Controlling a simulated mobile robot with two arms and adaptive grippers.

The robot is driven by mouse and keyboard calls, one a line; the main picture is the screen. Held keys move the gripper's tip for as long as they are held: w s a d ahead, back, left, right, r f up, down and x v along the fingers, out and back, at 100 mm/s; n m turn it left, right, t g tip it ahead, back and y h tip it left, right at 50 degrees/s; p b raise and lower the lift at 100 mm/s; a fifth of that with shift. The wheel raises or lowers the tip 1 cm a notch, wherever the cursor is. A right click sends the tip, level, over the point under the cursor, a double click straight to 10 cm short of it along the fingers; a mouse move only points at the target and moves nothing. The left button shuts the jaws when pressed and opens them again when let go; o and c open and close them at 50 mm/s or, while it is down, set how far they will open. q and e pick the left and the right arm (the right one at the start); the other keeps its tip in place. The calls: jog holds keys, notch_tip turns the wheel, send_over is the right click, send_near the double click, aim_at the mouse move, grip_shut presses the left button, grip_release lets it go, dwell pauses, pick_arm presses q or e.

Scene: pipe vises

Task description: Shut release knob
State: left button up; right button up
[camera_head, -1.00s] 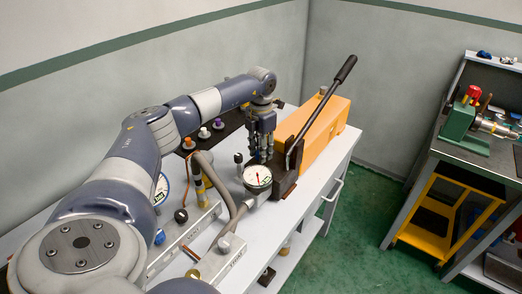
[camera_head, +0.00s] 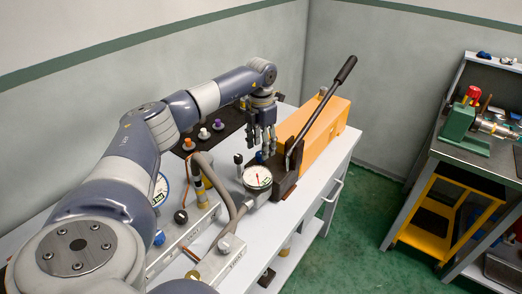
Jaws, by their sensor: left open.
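An orange hand pump (camera_head: 322,125) with a long black lever (camera_head: 318,112) stands on the white bench. At its near end is a dark block (camera_head: 284,180). A small blue knob (camera_head: 261,157) shows by this block, just behind a round white gauge (camera_head: 257,177); I take it for the release knob, but cannot tell how far it is turned. My left gripper (camera_head: 262,149) is open and points down, its fingertips close above and behind the blue knob. I cannot tell whether they touch it. My right gripper is not in view.
A black-topped knob (camera_head: 238,159) stands left of the gauge, near a thick grey hose (camera_head: 226,207). A dark mat (camera_head: 214,133) holds orange, white and purple knobs. A second bench with a green vise (camera_head: 461,130) stands at the right, across open green floor.

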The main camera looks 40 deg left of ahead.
pick_arm(q)
notch_tip(320, 180, up, 10)
jog(key=shift+f, duration=0.25)
dwell(0.6)
